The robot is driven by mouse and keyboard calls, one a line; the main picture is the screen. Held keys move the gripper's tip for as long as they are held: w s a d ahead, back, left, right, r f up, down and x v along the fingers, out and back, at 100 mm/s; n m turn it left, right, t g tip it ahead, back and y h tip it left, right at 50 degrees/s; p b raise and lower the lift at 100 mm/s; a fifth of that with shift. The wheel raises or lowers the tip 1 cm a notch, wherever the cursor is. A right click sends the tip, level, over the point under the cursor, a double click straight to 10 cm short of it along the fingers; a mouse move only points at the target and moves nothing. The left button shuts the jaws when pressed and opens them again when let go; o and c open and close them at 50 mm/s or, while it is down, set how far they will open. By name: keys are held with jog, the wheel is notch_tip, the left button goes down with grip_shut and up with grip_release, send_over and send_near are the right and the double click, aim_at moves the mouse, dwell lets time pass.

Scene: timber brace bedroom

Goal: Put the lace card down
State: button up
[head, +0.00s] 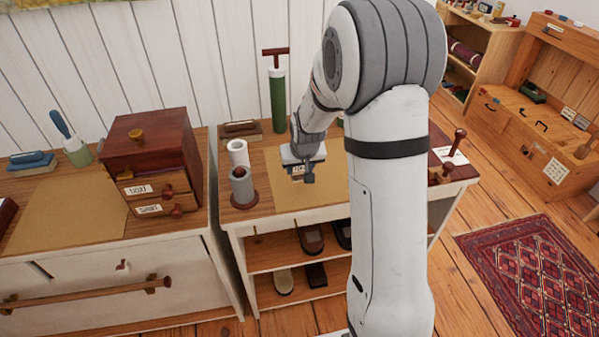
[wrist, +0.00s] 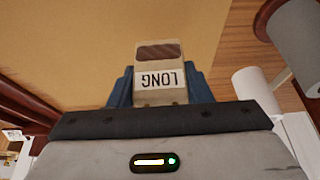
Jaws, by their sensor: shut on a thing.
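The lace card (wrist: 160,60) is a pale block-like piece with a brown window and a label reading LONG, which appears upside down in the wrist view. My gripper (wrist: 158,92) is shut on it, with a blue finger on each side. In the head view my gripper (head: 304,170) is over the tan mat (head: 320,193) on the middle bench. The card is mostly hidden there by the gripper. I cannot tell whether the card touches the mat.
A grey cylinder (head: 243,188) on a red base and a white cylinder (head: 238,154) stand left of my gripper. A green pump (head: 278,105) stands behind. A dark red drawer box (head: 150,150) is on the left dresser. The mat's front part is bare.

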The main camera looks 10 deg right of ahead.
jog(key=shift+f, duration=1.25)
jog(key=shift+f, duration=0.2)
jog(key=o, duration=1)
jog(key=shift+r, duration=0.2)
